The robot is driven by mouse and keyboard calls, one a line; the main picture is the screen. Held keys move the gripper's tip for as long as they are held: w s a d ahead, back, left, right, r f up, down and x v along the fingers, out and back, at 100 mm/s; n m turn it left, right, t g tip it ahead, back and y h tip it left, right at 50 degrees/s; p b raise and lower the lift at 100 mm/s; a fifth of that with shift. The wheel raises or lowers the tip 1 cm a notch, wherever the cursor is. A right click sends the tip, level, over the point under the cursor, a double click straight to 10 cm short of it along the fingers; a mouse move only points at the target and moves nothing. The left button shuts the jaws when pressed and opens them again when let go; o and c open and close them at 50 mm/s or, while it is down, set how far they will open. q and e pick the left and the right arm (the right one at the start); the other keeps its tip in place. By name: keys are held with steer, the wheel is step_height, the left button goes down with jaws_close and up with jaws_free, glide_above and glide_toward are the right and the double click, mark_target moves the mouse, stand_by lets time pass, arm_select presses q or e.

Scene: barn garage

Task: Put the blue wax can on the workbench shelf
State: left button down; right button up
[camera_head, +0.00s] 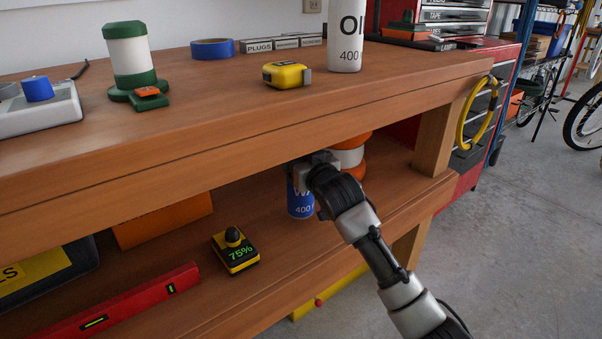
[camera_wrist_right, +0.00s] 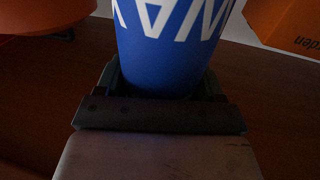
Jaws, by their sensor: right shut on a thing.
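The blue wax can (camera_head: 301,204) is upright at the workbench shelf (camera_head: 283,248), under the bench top. My right gripper (camera_head: 303,180) is shut on it near its upper part. In the right wrist view the blue can (camera_wrist_right: 170,50) with white letters sits between the fingers of my right gripper (camera_wrist_right: 165,85). The can's base appears at or just above the shelf; I cannot tell whether it touches. The fingers and my arm hide part of the can. My left gripper is not in view.
An orange-and-white object (camera_head: 350,157) stands just behind my gripper. A yellow-black battery (camera_head: 235,250), a red level (camera_head: 115,305) and an orange box (camera_head: 165,220) share the shelf. The bench top (camera_head: 200,130) overhangs closely. Shelf room is free between battery and can.

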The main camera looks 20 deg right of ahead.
step_height(320, 180, down, 3)
steer(key=shift+r+b, duration=0.1)
steer(key=shift+b, duration=0.6)
steer(key=o, duration=1.6)
